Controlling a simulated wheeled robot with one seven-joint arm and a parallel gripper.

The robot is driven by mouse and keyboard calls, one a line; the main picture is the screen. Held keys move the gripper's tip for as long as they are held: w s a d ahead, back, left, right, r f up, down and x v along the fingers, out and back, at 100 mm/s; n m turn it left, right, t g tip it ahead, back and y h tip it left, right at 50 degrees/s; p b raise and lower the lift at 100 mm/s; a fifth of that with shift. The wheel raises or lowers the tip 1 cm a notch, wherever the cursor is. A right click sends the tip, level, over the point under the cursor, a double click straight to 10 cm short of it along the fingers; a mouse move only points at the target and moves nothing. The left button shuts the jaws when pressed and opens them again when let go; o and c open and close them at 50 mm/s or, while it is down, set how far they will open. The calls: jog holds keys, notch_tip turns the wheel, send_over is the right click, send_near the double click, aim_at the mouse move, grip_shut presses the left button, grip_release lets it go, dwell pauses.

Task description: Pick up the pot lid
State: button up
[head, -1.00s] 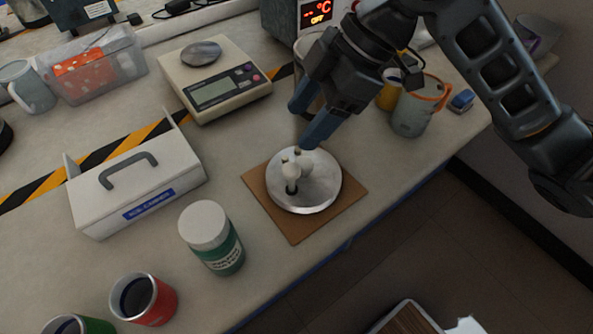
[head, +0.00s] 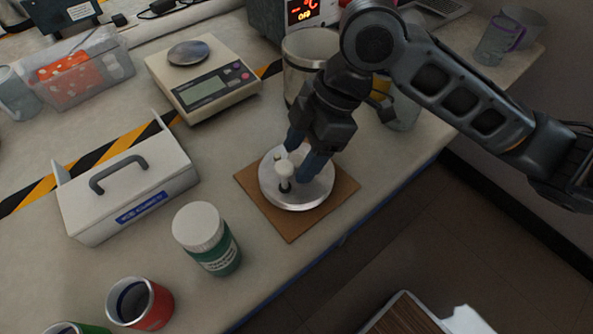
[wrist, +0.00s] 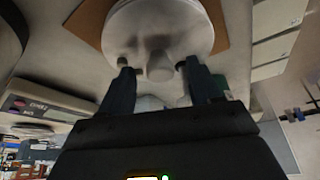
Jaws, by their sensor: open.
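I cannot tell whether either finger touches the lid.
A green jar with a white cap (head: 206,238) stands to the lid's left. A white carrier box (head: 130,190), a scale (head: 203,90) and a metal pot (head: 300,58) stand nearby. A red cup (head: 140,303) is at the front. The table's edge runs close right of the board.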

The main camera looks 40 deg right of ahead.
grip_shut()
dwell(0.6)
